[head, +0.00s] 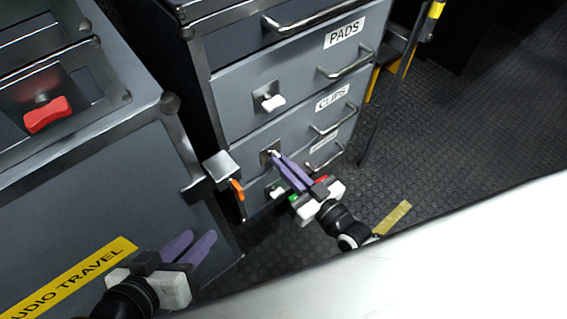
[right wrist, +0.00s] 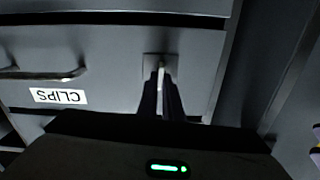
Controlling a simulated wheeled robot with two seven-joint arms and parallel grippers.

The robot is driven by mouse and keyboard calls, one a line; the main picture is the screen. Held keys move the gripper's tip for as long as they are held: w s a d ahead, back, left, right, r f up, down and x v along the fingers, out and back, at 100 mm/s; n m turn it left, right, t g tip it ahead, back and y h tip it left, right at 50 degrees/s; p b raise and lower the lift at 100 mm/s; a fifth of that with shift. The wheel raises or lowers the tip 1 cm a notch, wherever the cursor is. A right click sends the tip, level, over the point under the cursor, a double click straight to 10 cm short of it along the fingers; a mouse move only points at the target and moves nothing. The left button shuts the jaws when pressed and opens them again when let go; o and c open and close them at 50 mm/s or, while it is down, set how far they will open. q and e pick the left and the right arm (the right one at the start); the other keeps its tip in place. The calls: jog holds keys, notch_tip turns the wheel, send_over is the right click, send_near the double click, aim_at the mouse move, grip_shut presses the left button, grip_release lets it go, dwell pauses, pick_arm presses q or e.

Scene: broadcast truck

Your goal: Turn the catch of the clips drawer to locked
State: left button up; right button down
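The clips drawer (head: 300,135) is closed, with its CLIPS label (head: 332,97) at the upper right of its front. It also shows upside down in the right wrist view (right wrist: 100,60). Its catch (right wrist: 161,72) is a thin lever on a square plate, seen nearly end-on; in the head view the fingers largely hide it. My right gripper (head: 277,157) reaches this catch, with its two purple fingers close together on either side of the lever. It appears shut on it. My left gripper (head: 202,238) is open and empty in front of the grey case at the lower left.
The PADS drawer above has a white catch (head: 272,102) and a bar handle (head: 346,64). An orange lever (head: 237,190) sits on the cabinet's left edge, near the right gripper. A red latch (head: 47,114) is on the left case. Dark floor (head: 450,130) lies open at right.

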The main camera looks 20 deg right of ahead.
jog(key=shift+m, duration=0.3)
pick_arm(q)
jog(key=shift+w+d+r+t+h+b, duration=0.15)
jog(key=shift+d+r+t+h+b, duration=0.2)
jog(key=shift+r+b, duration=0.45)
pick_arm(e)
jog(key=shift+w+d+f+m, duration=0.1)
jog(key=shift+m, duration=3.95)
jog(key=shift+d+f+m, duration=0.1)
jog(key=shift+m, duration=3.95)
pick_arm(q)
jog(key=shift+d, duration=0.1)
jog(key=shift+f, duration=0.15)
pick_arm(e)
jog(key=c, duration=1.9)
grip_release()
